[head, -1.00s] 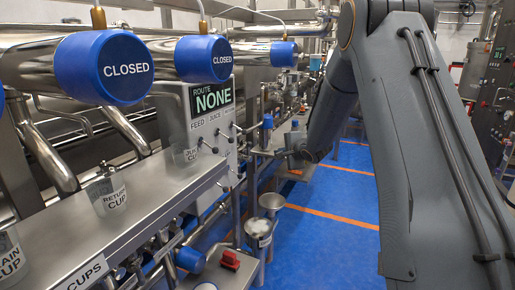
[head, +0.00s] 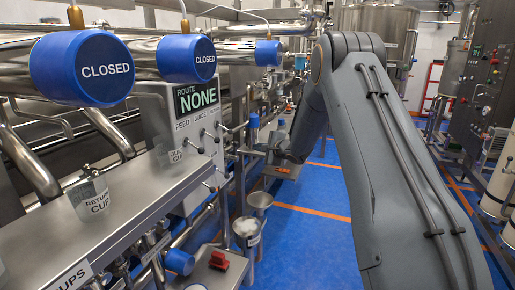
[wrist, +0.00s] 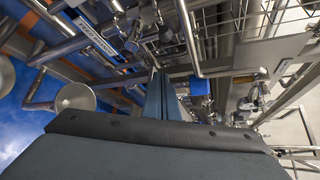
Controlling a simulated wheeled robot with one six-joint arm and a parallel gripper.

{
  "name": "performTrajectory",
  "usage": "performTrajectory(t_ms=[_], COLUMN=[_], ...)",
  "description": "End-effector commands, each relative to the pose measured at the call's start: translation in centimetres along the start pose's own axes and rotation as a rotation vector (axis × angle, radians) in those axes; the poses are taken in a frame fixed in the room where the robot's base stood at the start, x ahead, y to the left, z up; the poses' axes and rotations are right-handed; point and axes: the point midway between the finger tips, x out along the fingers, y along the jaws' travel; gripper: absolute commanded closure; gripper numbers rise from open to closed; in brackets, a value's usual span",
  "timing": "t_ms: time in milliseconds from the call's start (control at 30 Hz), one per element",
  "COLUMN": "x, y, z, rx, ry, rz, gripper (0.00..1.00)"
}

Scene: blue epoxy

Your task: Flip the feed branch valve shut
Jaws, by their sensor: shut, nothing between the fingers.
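My gripper (wrist: 160,95) is shut and empty in the wrist view, its two dark blue fingers together and pointing into a cluster of steel pipes. A white label plate (wrist: 95,38) sits on a pipe to the upper left of the fingertips; its text is too blurred to read surely. A blue fitting (wrist: 199,86) is just right of the fingers. I cannot tell for sure which part is the feed branch valve or its handle. In the head view my arm reaches down toward the pipework, with the fingertips not clearly visible.
Blue caps marked CLOSED (head: 82,69) line the left, above a route board reading NONE (head: 197,96). A steel shelf (head: 110,225) holds labelled cups. Blue floor (head: 310,235) is clear at centre.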

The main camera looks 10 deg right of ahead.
Motion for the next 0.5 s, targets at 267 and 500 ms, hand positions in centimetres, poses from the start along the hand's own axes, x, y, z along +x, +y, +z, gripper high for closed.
performTrajectory(t_ms=[267, 500], x=[4.9, 6.9], y=[0.1, -0.1], z=[0.1, 0.8], rx=[-0.002, -0.002], ry=[-0.002, -0.002], rz=[0.000, 0.000], gripper=[1.00, 1.00])
